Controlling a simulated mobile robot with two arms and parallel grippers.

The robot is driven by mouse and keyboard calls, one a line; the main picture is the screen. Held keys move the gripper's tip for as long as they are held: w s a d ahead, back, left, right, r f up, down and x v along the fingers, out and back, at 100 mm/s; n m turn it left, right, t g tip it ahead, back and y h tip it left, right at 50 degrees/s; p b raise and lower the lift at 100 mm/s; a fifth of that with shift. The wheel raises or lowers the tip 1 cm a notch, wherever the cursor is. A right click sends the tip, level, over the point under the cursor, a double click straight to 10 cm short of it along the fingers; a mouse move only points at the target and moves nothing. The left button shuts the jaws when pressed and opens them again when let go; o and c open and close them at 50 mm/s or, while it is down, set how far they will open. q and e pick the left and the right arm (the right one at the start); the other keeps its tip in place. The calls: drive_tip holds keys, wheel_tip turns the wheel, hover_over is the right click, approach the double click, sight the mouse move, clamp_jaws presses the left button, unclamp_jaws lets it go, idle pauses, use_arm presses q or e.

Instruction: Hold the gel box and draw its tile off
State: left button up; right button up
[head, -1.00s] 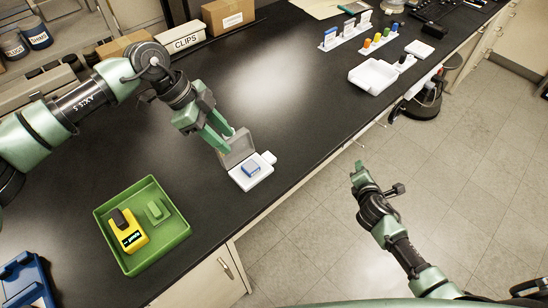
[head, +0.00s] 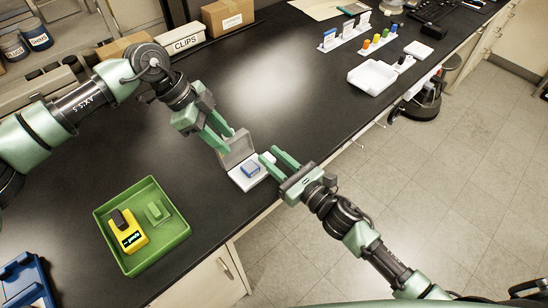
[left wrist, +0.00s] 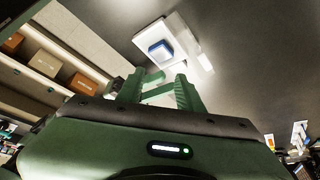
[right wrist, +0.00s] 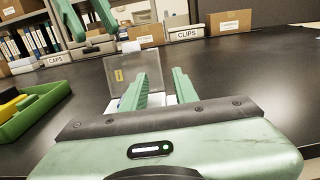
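The gel box (head: 240,181) is a white tray on the black bench with its clear grey lid (head: 238,150) standing open. A blue tile (head: 250,170) lies inside it. The box and blue tile also show in the left wrist view (left wrist: 161,50). My left gripper (head: 221,142) is open, just behind and above the lid; contact cannot be told. My right gripper (head: 269,157) is open at the right side of the box, its fingers pointing toward it and hiding its right end. In the right wrist view the lid (right wrist: 133,72) stands beyond the open fingers (right wrist: 160,85).
A blue rack (head: 22,280) is at the lower left. A white tray (head: 366,79) and vial racks stand farther along. The bench between is clear.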

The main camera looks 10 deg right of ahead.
drive_tip(key=x, duration=0.7)
drive_tip(key=shift+w+a+f, duration=0.1)
drive_tip(key=shift+w+a, duration=0.1)
drive_tip(key=shift+a, duration=0.05)
clamp_jaws()
idle(3.1)
